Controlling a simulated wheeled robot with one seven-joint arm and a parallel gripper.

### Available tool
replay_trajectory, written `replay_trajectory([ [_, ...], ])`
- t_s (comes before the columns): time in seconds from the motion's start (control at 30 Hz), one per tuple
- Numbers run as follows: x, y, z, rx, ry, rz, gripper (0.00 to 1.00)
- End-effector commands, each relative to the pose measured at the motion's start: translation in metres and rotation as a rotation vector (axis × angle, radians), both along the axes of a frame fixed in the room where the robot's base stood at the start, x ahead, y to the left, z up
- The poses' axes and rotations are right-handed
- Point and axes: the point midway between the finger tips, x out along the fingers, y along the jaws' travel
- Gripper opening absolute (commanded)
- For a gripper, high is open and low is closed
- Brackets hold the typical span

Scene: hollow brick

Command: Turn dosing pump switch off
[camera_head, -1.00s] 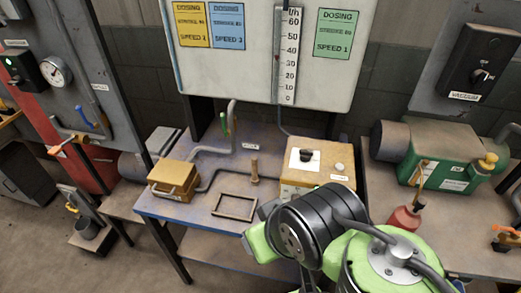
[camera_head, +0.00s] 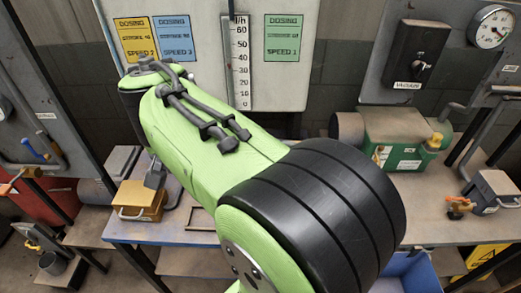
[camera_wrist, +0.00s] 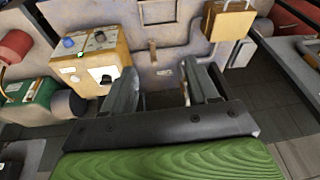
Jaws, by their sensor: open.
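A yellow box with controls (camera_wrist: 126,42), likely the dosing pump, is at upper left in the wrist view. On it are a blue knob (camera_wrist: 68,42), a dark knob (camera_wrist: 100,37), a small green spot (camera_wrist: 80,54) and a white plate with a dark part (camera_wrist: 105,75). I cannot tell the switch's position. My gripper (camera_wrist: 162,85) is open and empty, its left finger overlapping the box's edge in the picture; I see no clear contact. In the head view my arm hides this box.
A second yellow box with a handle (camera_head: 137,203) stands on the blue-edged bench (camera_head: 120,229); it also shows in the wrist view (camera_wrist: 229,24). A small upright post (camera_wrist: 152,52) stands between the boxes. A green machine (camera_head: 396,130) is to the right.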

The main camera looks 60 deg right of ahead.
Motion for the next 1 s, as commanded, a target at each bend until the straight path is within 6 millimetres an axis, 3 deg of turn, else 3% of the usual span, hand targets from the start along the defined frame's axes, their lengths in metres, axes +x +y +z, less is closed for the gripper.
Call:
replay_trajectory([
  [0.17,0.016,-0.061,0.008,0.020,0.053,-0.378,0.59],
  [0.27,0.021,-0.108,0.007,0.017,0.084,-0.686,0.59],
  [0.4,0.018,-0.182,-0.007,-0.022,0.114,-1.198,0.59],
  [0.5,0.010,-0.217,-0.023,-0.063,0.112,-1.479,0.59],
  [0.6,0.004,-0.235,-0.034,-0.093,0.101,-1.638,0.59],
  [0.77,-0.001,-0.242,-0.049,-0.102,0.097,-1.695,0.59],
  [1.0,-0.020,-0.251,-0.104,-0.101,0.099,-1.691,0.59],
])
